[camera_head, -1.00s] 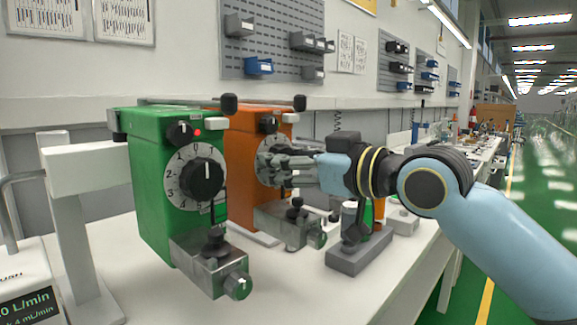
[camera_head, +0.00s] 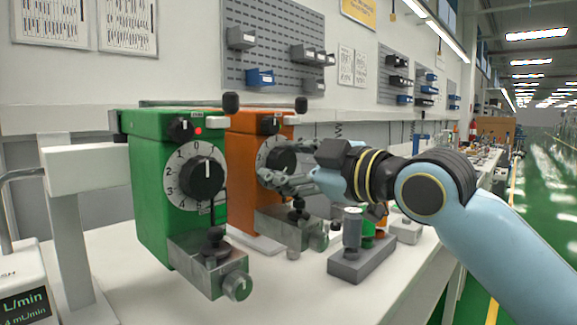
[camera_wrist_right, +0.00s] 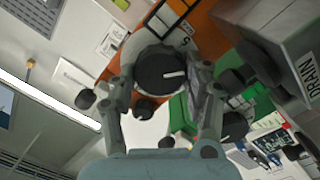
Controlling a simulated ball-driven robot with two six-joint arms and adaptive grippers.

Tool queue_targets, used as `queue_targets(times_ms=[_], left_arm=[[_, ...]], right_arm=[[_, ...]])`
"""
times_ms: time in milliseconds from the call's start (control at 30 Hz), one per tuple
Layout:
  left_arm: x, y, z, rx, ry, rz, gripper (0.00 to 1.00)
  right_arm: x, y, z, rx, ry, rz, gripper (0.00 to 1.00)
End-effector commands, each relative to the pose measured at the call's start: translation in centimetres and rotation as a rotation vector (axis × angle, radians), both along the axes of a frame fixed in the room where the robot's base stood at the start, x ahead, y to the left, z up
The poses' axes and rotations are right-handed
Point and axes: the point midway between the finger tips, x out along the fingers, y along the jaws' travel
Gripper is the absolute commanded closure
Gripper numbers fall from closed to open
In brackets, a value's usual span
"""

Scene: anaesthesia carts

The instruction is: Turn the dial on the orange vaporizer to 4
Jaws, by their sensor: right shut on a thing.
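The orange vaporizer (camera_head: 242,190) stands behind and to the right of the green one. Its black dial (camera_head: 283,158) sits on a pale numbered disc (camera_head: 262,155). The white pointer line there points to the picture's right. A 5 shows on the disc near the dial; the set value cannot be read. My left gripper is not in view.
The green vaporizer (camera_head: 150,178) with its own dial (camera_head: 201,177) stands close on the left. A grey block with a bottle-like fitting (camera_head: 360,262) stands on the white bench (camera_head: 300,300), below my right gripper. The front of the bench is clear.

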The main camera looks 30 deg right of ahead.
Motion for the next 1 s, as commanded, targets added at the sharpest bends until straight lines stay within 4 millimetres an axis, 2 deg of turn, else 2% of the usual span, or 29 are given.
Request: queue_targets(times_ms=[400, 433, 500, 833, 1000], left_arm=[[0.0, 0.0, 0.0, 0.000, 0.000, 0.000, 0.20], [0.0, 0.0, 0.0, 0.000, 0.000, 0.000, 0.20], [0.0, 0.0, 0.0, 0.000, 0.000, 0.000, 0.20], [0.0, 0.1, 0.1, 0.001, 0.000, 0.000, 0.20], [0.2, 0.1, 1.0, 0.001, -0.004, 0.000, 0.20]], right_arm=[[0.0, 0.0, -0.1, -0.005, 0.002, -0.001, 0.82], [0.0, 0.0, -0.1, -0.005, 0.002, -0.001, 0.48], [0.0, 0.0, -0.1, -0.005, 0.002, -0.001, 0.39], [0.0, 0.0, 0.0, 0.013, 0.006, 0.001, 0.39], [0.0, -0.1, 0.3, 0.155, 0.056, 0.007, 0.39]])
